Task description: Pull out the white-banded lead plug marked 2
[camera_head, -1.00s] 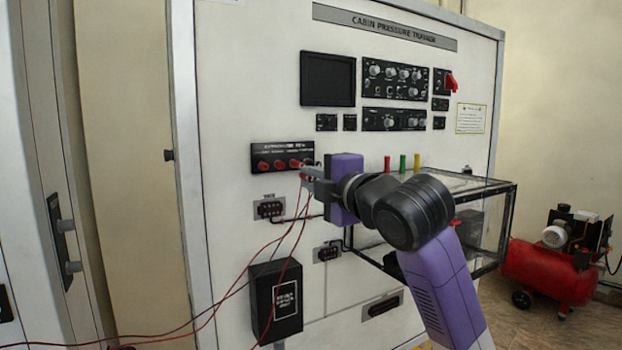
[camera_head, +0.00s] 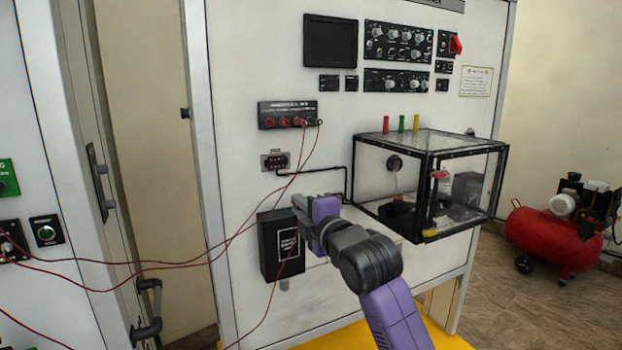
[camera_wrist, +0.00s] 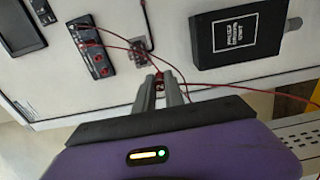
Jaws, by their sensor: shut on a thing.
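My gripper (camera_head: 298,207) is in front of the white panel, below the black socket strip (camera_head: 287,114) and by the black box's upper right edge. In the wrist view my gripper (camera_wrist: 160,79) has its fingers closed around a small red plug (camera_wrist: 158,80), which is clear of the strip. A red lead runs down from near my gripper in the head view. The strip has several red fittings, and two red leads (camera_head: 307,160) still run from its right end. The plug's white band and number are too small to read.
A black box (camera_head: 280,243) is on the panel just left of my gripper. A clear black-framed case (camera_head: 430,180) juts out at right. A small socket plate (camera_head: 275,161) sits above the box. Red leads (camera_head: 150,265) cross the left side. A red compressor (camera_head: 545,235) stands far right.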

